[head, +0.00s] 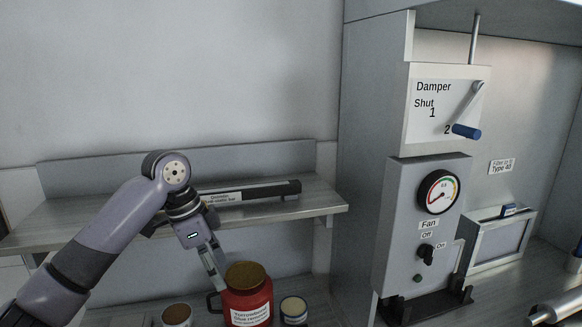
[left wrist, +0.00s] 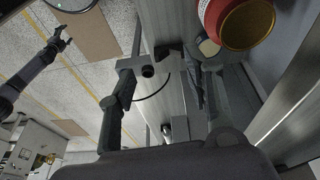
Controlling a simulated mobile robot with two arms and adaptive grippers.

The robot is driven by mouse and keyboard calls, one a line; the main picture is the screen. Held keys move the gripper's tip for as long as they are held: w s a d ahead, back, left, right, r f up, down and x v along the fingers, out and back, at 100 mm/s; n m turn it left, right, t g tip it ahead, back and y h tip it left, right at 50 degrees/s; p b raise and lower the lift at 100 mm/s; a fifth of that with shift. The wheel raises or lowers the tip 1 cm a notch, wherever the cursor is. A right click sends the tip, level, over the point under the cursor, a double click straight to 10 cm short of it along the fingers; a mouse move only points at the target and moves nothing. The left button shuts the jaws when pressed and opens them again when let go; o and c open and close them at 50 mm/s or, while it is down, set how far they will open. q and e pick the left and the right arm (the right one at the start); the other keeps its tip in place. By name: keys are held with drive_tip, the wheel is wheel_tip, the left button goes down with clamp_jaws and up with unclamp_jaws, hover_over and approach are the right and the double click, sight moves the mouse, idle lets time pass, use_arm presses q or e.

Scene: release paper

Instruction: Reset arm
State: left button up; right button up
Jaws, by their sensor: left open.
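My left arm comes in from the left in the head view, and its gripper (head: 216,272) points down beside a red jar (head: 246,296) with a brown top and a white label. The gripper overlaps the jar's left side and handle in the picture; whether they touch is unclear. In the left wrist view the two fingers of the left gripper (left wrist: 160,68) stand wide apart with nothing held between them. The red jar (left wrist: 208,14) is at the top right there, outside the fingers. What looks like my other arm's gripper (left wrist: 60,40) shows small at the left; its jaw state is unclear.
A shelf (head: 325,206) holding a dark bar (head: 262,191) lies behind the left wrist. Small pots (head: 177,314) and (head: 294,309) flank the jar. At right are a damper panel with a blue-ended lever (head: 466,131), a gauge (head: 438,192) and a fan switch (head: 426,251).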

use_arm(q)
drive_tip(key=s+d+f+n, duration=0.15)
drive_tip(key=s+f, duration=0.25)
drive_tip(key=f, duration=0.4)
drive_tip(key=s+d+f+n+t, duration=0.1)
drive_tip(key=s+d+f, duration=0.2)
drive_tip(key=s+f, duration=0.35)
drive_tip(key=s+d+f+n, duration=0.2)
drive_tip(key=s+f, duration=0.1)
drive_tip(key=f, duration=0.6)
drive_tip(key=s+a+f+n+t+y, duration=0.1)
drive_tip(key=s+a+f+n, duration=0.25)
drive_tip(key=s+a, duration=0.4)
drive_tip(key=s+a+f+n+t+y, duration=0.15)
drive_tip(key=s+a+n, duration=0.25)
drive_tip(key=s, duration=0.7)
wheel_tip(320, 180, down, 35)
drive_tip(key=s+g+b, duration=0.2)
drive_tip(key=b, duration=0.5)
drive_tip(key=s+a+f+b, duration=0.1)
drive_tip(key=s+f+b, duration=0.1)
drive_tip(key=s+f, duration=0.6)
drive_tip(key=s+a+f+g+b, duration=0.1)
drive_tip(key=s+a+f+b, duration=0.1)
drive_tip(key=s+f, duration=0.6)
wheel_tip(320, 180, down, 4)
drive_tip(key=shift+a+f+y+b, duration=0.1)
drive_tip(key=shift+a+y+b, duration=0.2)
drive_tip(key=shift+b, duration=0.45)
